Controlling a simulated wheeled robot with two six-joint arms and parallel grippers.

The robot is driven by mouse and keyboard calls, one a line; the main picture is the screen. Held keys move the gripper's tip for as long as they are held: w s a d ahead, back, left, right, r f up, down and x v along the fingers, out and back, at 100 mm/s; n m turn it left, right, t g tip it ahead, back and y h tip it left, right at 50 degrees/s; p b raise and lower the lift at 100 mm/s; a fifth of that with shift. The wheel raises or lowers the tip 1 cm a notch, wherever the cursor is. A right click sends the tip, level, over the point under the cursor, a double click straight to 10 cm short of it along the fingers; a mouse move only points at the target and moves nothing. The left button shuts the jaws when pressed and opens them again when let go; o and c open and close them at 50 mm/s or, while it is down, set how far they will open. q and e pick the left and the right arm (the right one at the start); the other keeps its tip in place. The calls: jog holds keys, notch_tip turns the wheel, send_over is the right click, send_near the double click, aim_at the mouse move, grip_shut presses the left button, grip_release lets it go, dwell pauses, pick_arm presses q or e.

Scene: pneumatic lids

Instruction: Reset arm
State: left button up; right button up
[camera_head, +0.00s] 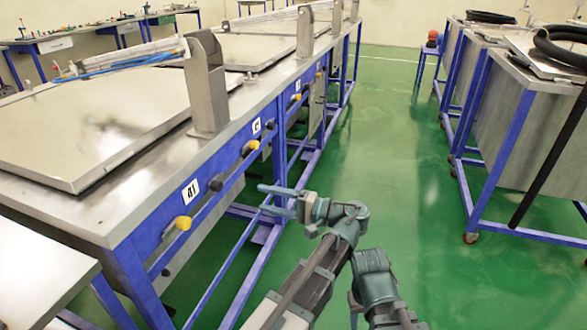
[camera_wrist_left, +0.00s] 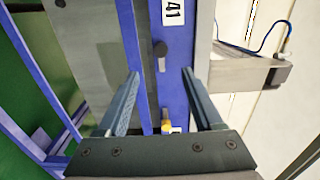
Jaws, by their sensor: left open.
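My left gripper (camera_head: 264,199) is open and empty in the head view, its fingers pointing left towards the blue front rail of the near steel table (camera_head: 70,215). It is apart from the rail, over the aisle side. In the left wrist view, the open left gripper (camera_wrist_left: 160,73) has one finger on each side of the picture. The blue rail with a black knob (camera_wrist_left: 160,52) shows between and beyond the fingers. A yellow knob (camera_wrist_left: 166,125) shows low between them, near the gripper body. My right gripper is not in view.
The near table carries a flat metal lid (camera_head: 90,125) and an upright bracket (camera_head: 206,85). Its front has a label 41 (camera_head: 190,192), a yellow knob (camera_head: 183,223) and a black knob (camera_head: 216,184). Blue-framed carts (camera_head: 510,125) stand at right. The green floor (camera_head: 400,140) between is clear.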

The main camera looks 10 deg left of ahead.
pick_arm(q)
jog(key=s+a+f+g+h, duration=0.1)
jog(key=s+f+h, duration=0.2)
jog(key=f+h, duration=0.45)
jog(key=s+a+f+h, duration=0.1)
jog(key=s+f+h, duration=0.3)
jog(key=f, duration=0.7)
jog(key=s+d+f+m+h, duration=0.2)
jog(key=s+d+h, duration=0.15)
jog(key=d, duration=0.55)
jog(key=s+d+f+m+h, duration=0.1)
jog(key=s+d+h, duration=0.1)
jog(key=s+d, duration=0.5)
notch_tip(320, 180, up, 27)
jog(key=w+d+p, duration=0.2)
jog(key=p, duration=2.5)
jog(key=shift+w+f, duration=0.2)
jog(key=shift+w, duration=0.05)
